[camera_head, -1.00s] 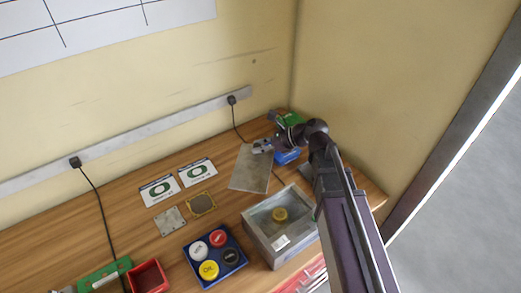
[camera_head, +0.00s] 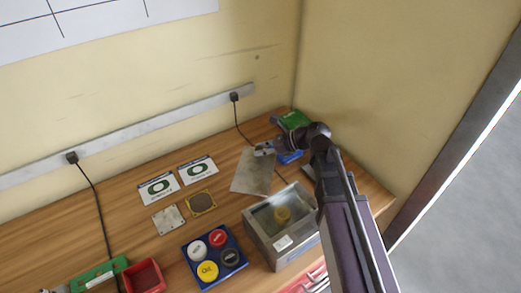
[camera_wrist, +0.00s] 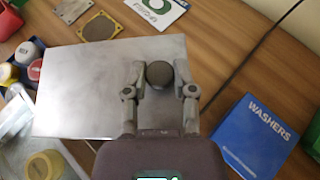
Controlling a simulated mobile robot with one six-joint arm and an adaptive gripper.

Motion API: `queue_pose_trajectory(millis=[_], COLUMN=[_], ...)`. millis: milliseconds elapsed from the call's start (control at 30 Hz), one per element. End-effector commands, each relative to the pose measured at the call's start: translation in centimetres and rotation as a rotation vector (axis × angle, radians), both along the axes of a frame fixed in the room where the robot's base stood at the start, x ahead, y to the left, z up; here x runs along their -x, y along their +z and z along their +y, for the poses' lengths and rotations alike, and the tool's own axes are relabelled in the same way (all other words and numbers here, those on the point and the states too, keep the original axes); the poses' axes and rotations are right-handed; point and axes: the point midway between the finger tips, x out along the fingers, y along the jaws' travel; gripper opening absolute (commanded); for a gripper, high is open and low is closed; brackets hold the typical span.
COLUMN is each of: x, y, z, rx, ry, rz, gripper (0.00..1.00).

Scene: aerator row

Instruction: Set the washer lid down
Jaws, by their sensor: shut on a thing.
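The washer lid (camera_head: 252,174) is a flat grey metal plate with a dark round knob. It also fills the middle of the wrist view (camera_wrist: 85,95). My gripper (camera_head: 263,149) is shut on the knob (camera_wrist: 160,74), with one finger on each side. The lid is level over the back of the wooden bench, left of the blue washers box (camera_wrist: 252,136). I cannot tell whether its underside touches the bench. An open grey metal washer tank (camera_head: 262,238) stands in front of the lid, with a yellow round part (camera_head: 282,214) inside.
Two printed cards (camera_head: 197,171) and a yellow-edged mesh square (camera_head: 201,203) lie left of the lid. A metal plate (camera_head: 168,219), a blue tray (camera_head: 232,277) of coloured caps and a red bin (camera_head: 146,275) are further left. A green box (camera_head: 294,119) stands behind. A black cord (camera_wrist: 237,68) runs close by.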

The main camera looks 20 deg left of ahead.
Motion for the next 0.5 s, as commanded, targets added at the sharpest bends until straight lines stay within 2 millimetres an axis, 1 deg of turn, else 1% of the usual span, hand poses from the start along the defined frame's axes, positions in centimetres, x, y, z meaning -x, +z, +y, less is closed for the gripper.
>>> queue_pose_trajectory(millis=[500], x=[0.01], y=[-0.94], z=[0.02], rx=[-0.001], ry=[0.0], rz=[0.0], gripper=[0.0])
